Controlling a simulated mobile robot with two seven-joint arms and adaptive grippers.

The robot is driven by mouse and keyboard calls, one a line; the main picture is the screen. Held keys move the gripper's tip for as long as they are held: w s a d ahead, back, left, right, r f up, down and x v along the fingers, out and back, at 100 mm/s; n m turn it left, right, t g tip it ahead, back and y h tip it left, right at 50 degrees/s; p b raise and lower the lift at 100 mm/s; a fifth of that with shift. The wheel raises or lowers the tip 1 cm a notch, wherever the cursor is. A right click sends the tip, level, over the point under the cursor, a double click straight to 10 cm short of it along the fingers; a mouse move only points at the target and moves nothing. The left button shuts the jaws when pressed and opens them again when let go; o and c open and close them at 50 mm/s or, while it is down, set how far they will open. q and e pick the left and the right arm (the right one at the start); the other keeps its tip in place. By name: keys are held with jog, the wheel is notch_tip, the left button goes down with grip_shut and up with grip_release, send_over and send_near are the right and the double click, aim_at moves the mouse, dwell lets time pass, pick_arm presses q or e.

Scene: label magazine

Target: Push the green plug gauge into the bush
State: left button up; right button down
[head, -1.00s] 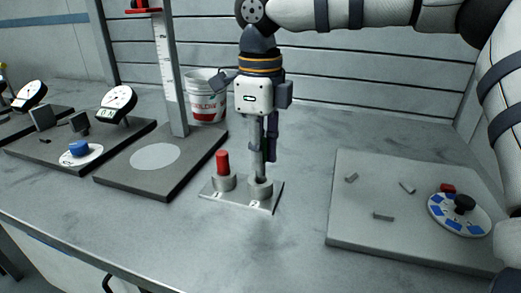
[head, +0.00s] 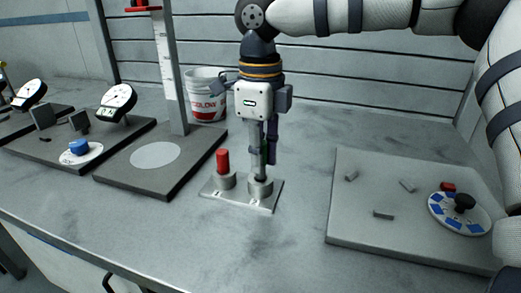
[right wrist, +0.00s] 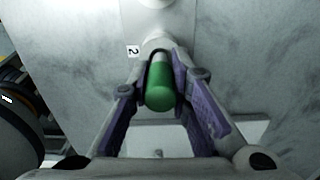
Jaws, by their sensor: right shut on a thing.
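My right gripper (head: 264,168) points straight down over the bush marked 2 (head: 260,188), on the small metal plate (head: 236,207). It is shut on the green plug gauge (right wrist: 161,90), seen between the purple finger pads in the right wrist view. In the head view only a sliver of green shows between the fingers. The gauge is in line with the bush; the fingers hide how far its lower end is in. A red plug gauge (head: 222,160) stands upright in the bush marked 1 (head: 225,180). My left gripper is not in view.
A dark base with a tall scale post (head: 172,80) stands to the left, and a bucket (head: 206,98) behind. A grey board (head: 350,225) with small pieces and a blue-and-white dial (head: 445,222) lies to the right. The bench in front of the plate is clear.

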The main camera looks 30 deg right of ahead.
jog(key=shift+f, duration=1.3)
jog(key=c, duration=1.4)
grip_release()
jog(key=shift+r, duration=0.1)
notch_tip(320, 180, up, 12)
jog(key=shift+f, duration=0.1)
